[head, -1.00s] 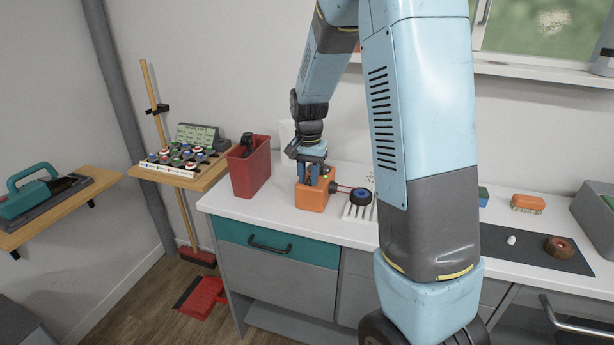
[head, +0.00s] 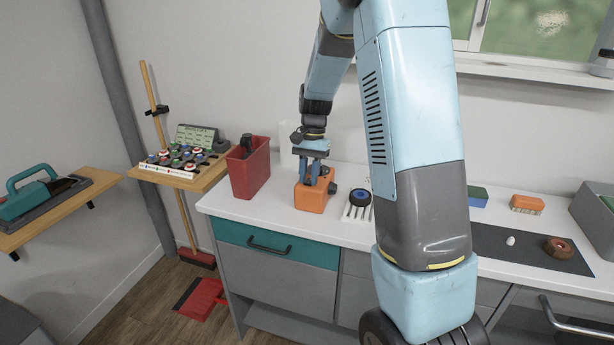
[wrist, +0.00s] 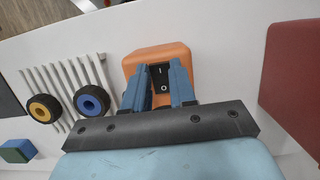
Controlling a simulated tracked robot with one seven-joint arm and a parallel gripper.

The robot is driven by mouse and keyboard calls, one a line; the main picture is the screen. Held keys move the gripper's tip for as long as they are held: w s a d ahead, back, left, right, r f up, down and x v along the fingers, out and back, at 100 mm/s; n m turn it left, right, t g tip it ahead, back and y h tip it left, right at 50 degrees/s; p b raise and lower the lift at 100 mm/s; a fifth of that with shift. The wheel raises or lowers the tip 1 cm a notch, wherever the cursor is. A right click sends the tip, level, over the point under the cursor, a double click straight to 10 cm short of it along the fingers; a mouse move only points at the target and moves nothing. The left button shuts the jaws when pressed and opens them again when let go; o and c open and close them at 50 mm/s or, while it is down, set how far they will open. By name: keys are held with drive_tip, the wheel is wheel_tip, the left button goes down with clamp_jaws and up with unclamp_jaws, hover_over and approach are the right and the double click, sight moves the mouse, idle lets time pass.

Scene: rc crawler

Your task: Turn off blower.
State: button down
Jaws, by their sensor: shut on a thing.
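The blower (head: 311,197) is an orange box with a dark nozzle on its right side, standing on the white counter. It also shows in the wrist view (wrist: 142,61). A black rocker switch (wrist: 160,77) marked I and O is on it, between my blue fingers. My gripper (head: 313,178) points down at the top of the blower and is shut on it. The fingers hide part of the switch and the blower's near side. I cannot tell for sure which way the rocker is tipped.
A white rack (wrist: 55,77) holds a blue-hubbed wheel (head: 359,197) and a yellow-hubbed wheel (wrist: 43,108) beside the blower. A red bin (head: 248,168) stands on the other side. A dark mat (head: 520,244) lies farther right. The counter's front strip is clear.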

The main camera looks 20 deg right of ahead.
drive_tip(key=shift+w+r, duration=0.1)
drive_tip(key=c, duration=0.9)
unclamp_jaws()
drive_tip(key=v, duration=1.3)
drive_tip(key=shift+w+r, duration=0.1)
drive_tip(key=shift+r, duration=0.2)
